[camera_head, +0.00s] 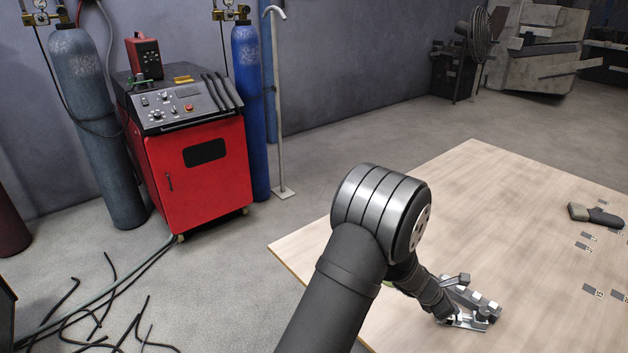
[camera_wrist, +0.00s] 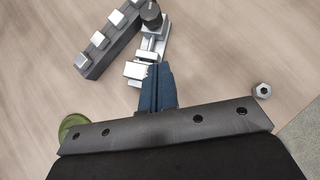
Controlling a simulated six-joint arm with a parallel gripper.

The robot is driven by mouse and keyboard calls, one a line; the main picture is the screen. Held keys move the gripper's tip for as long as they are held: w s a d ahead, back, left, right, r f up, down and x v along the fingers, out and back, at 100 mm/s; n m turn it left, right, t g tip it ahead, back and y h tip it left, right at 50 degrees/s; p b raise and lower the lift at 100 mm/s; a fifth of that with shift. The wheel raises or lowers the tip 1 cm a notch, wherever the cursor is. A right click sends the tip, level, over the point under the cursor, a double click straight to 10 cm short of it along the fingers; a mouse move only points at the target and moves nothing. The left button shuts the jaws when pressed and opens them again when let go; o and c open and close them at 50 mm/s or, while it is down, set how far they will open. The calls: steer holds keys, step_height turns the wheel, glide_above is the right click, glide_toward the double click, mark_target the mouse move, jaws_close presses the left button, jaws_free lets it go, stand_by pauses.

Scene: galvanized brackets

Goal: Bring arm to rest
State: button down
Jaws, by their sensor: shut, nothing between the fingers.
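My gripper (camera_wrist: 158,72) shows in the wrist view as two blue fingers pressed together, with nothing between them. Just beyond the fingertips is a silver clamp-like fixture (camera_wrist: 148,45) with a dark round knob (camera_wrist: 150,14). I cannot tell whether the fingertips touch it or are above it. In the head view my arm reaches down to the near part of the wooden table (camera_head: 470,190). The fixture (camera_head: 465,321) shows there below the wrist, and the fingers are hard to make out.
A dark rail with several silver blocks (camera_wrist: 107,41) lies beside the fixture. A hex nut (camera_wrist: 262,90) lies to the right and a green round thing (camera_wrist: 66,124) to the left. A brush-like tool (camera_head: 603,217) and dark labelled patches lie at the table's right. The table's middle is clear.

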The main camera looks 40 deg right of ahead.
mark_target(473, 322)
steer(key=x, duration=1)
steer(key=shift+f, duration=0.1)
steer(key=shift+w+a, duration=0.1)
steer(key=shift+a, duration=0.15)
steer(key=shift+r, duration=0.4)
steer(key=shift+v, duration=2.35)
